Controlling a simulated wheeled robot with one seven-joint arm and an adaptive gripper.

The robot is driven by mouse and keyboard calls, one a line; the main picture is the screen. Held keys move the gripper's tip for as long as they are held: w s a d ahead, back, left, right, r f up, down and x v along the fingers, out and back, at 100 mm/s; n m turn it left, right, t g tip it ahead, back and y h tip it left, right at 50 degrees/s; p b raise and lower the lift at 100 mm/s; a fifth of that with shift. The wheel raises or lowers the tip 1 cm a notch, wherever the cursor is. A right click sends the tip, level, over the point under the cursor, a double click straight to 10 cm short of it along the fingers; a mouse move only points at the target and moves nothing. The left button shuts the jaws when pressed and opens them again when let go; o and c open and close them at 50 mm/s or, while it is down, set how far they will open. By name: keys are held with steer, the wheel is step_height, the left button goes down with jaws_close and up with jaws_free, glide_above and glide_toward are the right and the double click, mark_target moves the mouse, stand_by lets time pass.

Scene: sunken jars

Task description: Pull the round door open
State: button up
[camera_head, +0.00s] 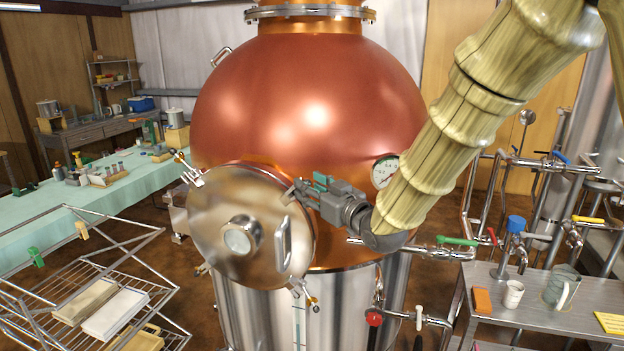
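The round door (213,218) is a shiny steel disc with a small round glass port (239,237) on the lower front of a copper kettle (305,105). An upright bar handle (284,244) is on its right side. The door stands at an angle to the kettle; I cannot tell whether it is ajar. My gripper (293,191) comes in from the right, with its fingertips by the door's upper right rim, above the handle. It looks apart from the handle. The fingers are small and overlap, so their opening is unclear.
Clamps with knobs stick out at the door's upper left (190,172) and lower right (304,293). A pressure gauge (384,171) sits close to my arm. Pipes with valves and a steel table (535,318) with mugs are at right. A wire rack (85,290) stands at lower left.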

steer(key=shift+x, duration=1)
steer(key=shift+c, duration=0.5)
